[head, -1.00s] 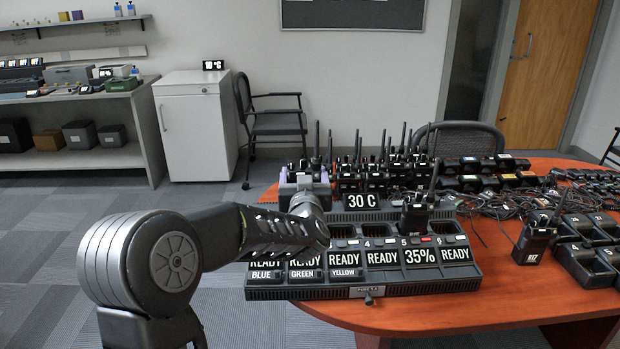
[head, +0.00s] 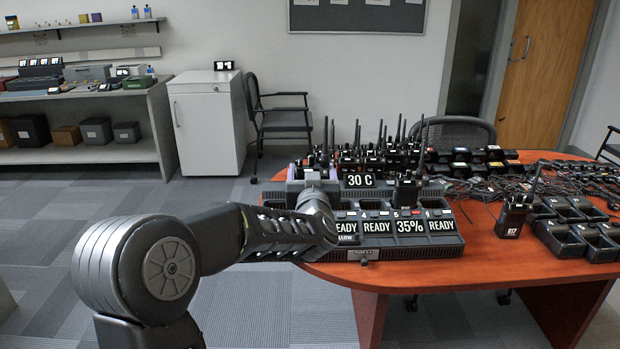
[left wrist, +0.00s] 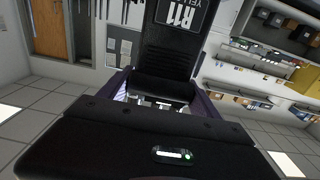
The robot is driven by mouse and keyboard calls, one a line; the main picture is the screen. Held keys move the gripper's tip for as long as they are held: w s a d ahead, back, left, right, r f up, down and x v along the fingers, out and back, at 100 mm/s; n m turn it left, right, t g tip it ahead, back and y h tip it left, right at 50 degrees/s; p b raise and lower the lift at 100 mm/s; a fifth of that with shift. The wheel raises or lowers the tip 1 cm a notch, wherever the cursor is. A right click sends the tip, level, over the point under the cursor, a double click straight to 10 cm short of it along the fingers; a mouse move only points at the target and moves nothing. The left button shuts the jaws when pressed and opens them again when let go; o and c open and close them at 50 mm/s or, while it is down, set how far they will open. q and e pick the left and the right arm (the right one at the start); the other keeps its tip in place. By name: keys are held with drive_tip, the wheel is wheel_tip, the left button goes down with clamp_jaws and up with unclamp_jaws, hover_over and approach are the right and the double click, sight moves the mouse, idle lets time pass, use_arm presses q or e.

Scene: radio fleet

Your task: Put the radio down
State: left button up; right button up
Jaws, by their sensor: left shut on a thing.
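My left gripper (head: 313,172) is above the back left part of the charging station, with its wrist toward me. In the left wrist view the gripper (left wrist: 165,92) is shut on a black radio (left wrist: 172,48) marked R11 and YEL. In the head view the held radio is mostly hidden behind the wrist, so I cannot tell whether it touches anything. The multi-slot charging station (head: 440,250) stands at the table's near edge, with READY and 35% displays. Another radio (head: 408,190) stands upright in one of its slots. My right gripper is not in view.
The orange-brown table (head: 480,272) holds many upright radios behind the station, tangled cables (head: 480,190) and small chargers (head: 575,225) at right. A white cabinet (head: 208,125) stands behind at left.

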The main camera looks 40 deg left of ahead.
use_arm(q)
drive_tip(key=d+f+m+t+h, duration=0.1)
drive_tip(key=d+f+m+h, duration=0.2)
drive_tip(key=d+f, duration=0.8)
drive_tip(key=s+d+f+m+t+h, duration=0.1)
drive_tip(key=d+f+m+h, duration=0.3)
drive_tip(key=d, duration=1.2)
wheel_tip(320, 180, down, 7)
drive_tip(key=t+h, duration=0.1)
drive_tip(key=h, duration=0.3)
drive_tip(key=shift+s+d+r, duration=0.15)
drive_tip(key=shift+s, duration=0.15)
